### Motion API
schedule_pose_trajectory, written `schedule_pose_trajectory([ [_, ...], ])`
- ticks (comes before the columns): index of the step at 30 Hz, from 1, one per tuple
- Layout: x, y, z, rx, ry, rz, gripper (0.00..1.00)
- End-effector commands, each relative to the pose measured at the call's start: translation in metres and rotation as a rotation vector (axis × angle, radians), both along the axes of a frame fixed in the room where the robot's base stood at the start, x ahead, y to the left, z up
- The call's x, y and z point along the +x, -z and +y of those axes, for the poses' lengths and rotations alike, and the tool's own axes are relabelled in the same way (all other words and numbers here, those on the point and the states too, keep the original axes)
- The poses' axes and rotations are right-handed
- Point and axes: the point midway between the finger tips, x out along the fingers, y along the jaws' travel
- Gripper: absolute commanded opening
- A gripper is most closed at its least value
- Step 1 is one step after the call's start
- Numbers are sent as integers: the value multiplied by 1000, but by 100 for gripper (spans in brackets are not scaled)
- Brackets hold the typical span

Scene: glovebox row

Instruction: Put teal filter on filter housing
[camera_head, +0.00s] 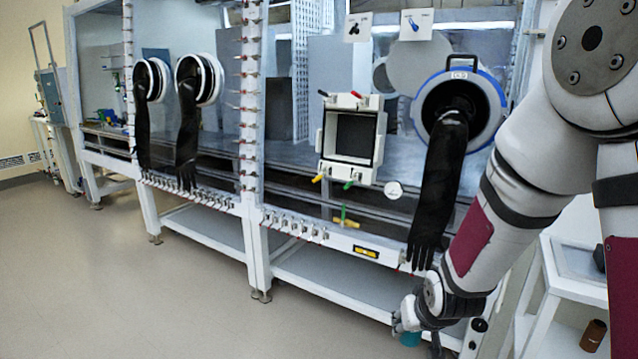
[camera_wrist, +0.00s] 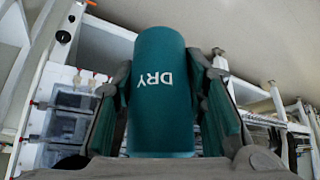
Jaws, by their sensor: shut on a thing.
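The teal filter (camera_wrist: 163,95) is a cylinder with white "DRY" lettering, upside down in the wrist view. My gripper (camera_wrist: 165,105) is shut on it, with a finger along each side. In the head view the teal filter (camera_head: 411,337) shows only in part at the bottom, below and in front of the glovebox, and my gripper (camera_head: 424,325) is partly hidden by my arm. A white square frame (camera_head: 324,140) with a dark opening and coloured knobs sits on the glovebox front. I cannot tell if it is the filter housing.
A black glove (camera_head: 440,190) hangs from a blue-rimmed port (camera_head: 490,100) near my arm. Two more gloves hang farther left. A yellow fitting (camera_head: 346,222) is below the square frame. The floor (camera_head: 110,280) at left is clear.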

Motion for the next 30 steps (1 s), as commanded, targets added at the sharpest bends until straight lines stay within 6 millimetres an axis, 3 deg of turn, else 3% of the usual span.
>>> schedule_pose_trajectory([
  [1,-4,-18,0,1,1,-2,6],
  [9,-18,-71,0,2,0,-1,6],
  [18,-34,-115,1,3,-2,-1,6],
  [24,-39,-121,1,5,-2,1,6],
  [30,-64,-86,1,3,-2,8,6],
])
